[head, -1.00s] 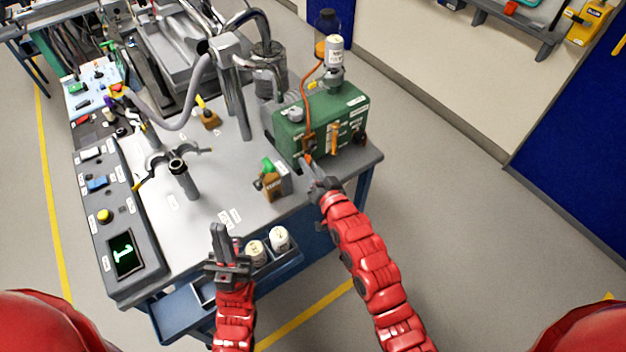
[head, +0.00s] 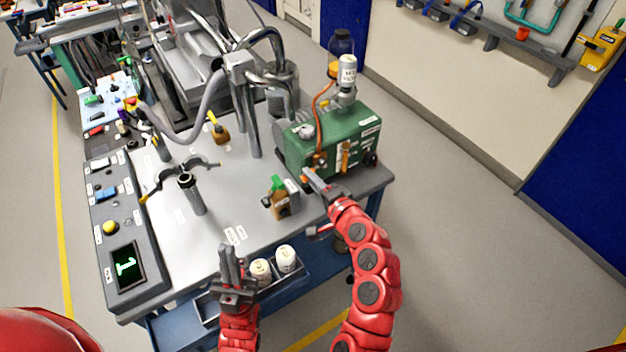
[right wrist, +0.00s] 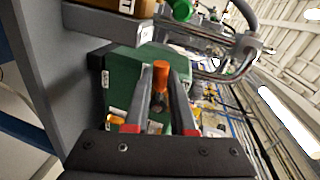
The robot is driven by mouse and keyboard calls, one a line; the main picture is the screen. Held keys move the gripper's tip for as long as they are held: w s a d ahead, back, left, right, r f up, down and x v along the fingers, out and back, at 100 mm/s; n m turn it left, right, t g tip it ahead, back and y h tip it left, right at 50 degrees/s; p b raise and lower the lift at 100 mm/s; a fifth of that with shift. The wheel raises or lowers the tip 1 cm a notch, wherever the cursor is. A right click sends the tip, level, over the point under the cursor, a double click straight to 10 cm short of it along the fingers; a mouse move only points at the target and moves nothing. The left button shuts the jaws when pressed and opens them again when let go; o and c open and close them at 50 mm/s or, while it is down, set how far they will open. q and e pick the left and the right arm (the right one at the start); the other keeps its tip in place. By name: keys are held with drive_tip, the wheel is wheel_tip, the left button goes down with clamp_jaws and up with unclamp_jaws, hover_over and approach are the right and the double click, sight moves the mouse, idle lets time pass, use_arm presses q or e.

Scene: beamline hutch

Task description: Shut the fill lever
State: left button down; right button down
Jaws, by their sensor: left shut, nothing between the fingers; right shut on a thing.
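The green pump-like box (head: 345,139) stands at the right end of the bench. A small lever with an orange tip (head: 306,174) is at the box's lower front left corner. My right gripper (head: 311,181) is at this lever. In the right wrist view the orange tip (right wrist: 160,76) sits between the fingers (right wrist: 158,101), which are shut on it; the green box (right wrist: 122,88) is behind. The lever's pivot is hard to make out. My left gripper (head: 229,262) is shut and empty, fingers pointing up, in front of the bench's front edge.
White-capped containers (head: 286,258) sit in a tray below the front edge. A control panel (head: 110,250) lines the left side. Another orange handle (head: 345,154) is on the box's front.

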drive_tip(key=shift+r+m, duration=0.45)
drive_tip(key=shift+m, duration=0.25)
drive_tip(key=c, duration=0.8)
unclamp_jaws()
drive_tip(key=shift+o, duration=0.2)
drive_tip(key=shift+d, duration=0.1)
drive_tip(key=p+v, duration=0.6)
drive_tip(key=v, duration=1.1)
drive_tip(key=shift+d, duration=0.3)
drive_tip(key=shift+f, duration=0.1)
